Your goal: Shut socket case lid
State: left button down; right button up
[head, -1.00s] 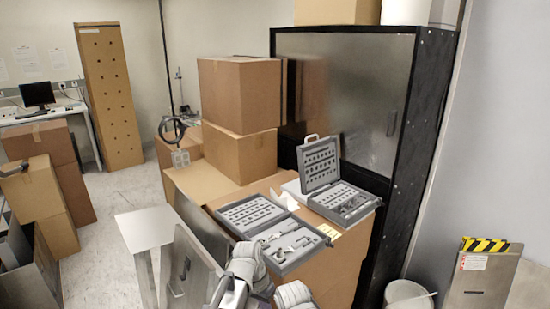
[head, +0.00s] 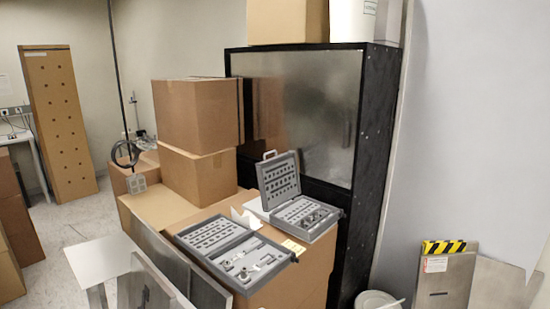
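Two grey tool cases stand open on a cardboard box. The rear right case (head: 318,236) has its lid (head: 279,181) raised and leaning back, with a handle on the lid's top edge. Small dark socket-like pieces sit in its base. The front left case (head: 296,256) has its lid (head: 184,238) laid open toward the left, nearly flat. Its base holds several larger metal tools. Which one is the socket case is not labelled; the rear right one looks like it. Neither of my grippers is in view.
The supporting cardboard box (head: 303,283) is close to a tall black-framed metal cabinet (head: 310,115). Stacked cardboard boxes (head: 197,113) stand left of the cases. Metal panels (head: 165,262) lean in front at the left. A white bucket (head: 374,298) is at the lower right.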

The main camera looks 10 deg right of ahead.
aim_at(278, 180)
jog(key=k, duration=0.3)
jog(key=k+u, duration=0.3)
jog(key=u, duration=1.55)
jog(key=l, duration=2.55)
jog(key=i+u, duration=0.05)
jog(key=i, duration=0.05)
